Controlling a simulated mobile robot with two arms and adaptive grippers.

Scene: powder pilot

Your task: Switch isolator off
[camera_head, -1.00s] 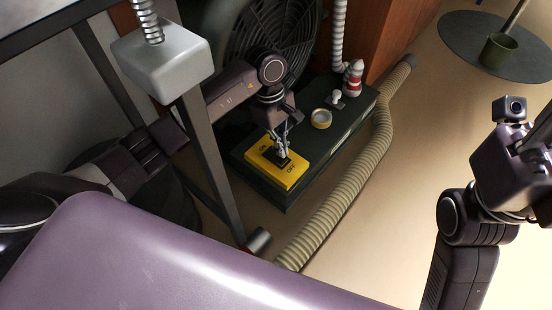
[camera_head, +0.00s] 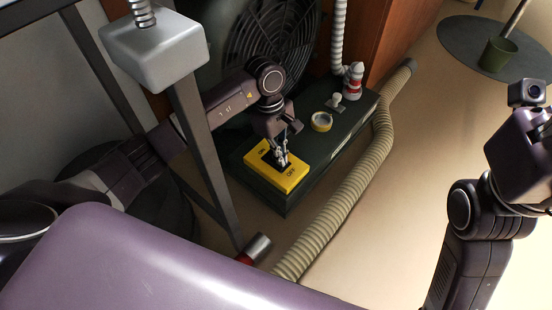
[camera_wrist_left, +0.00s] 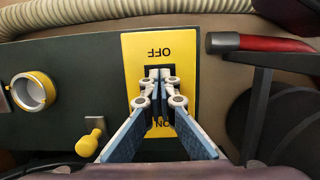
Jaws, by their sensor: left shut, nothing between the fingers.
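The isolator is a yellow plate (camera_head: 291,184) marked ON and OFF, on top of a dark green box (camera_head: 240,168). A dark switch recess lies between the two words. My left gripper (camera_head: 283,161) points down at this recess, its fingers together and empty. In the left wrist view the fingertips (camera_wrist_left: 159,74) are over the recess of the yellow plate (camera_wrist_left: 131,52), close to the OFF end. The fingers hide most of the switch, so its position and any contact are unclear. My right arm is at the right edge; its fingers are outside the picture.
On the box are a yellow-rimmed round gauge (camera_head: 321,121), a small knob (camera_head: 336,101) and a red-and-white fitting (camera_head: 353,80). A ribbed hose (camera_head: 345,195) runs along its right side. A grey post (camera_head: 205,150) stands left. A red-sleeved bar (camera_wrist_left: 270,43) is beside the plate.

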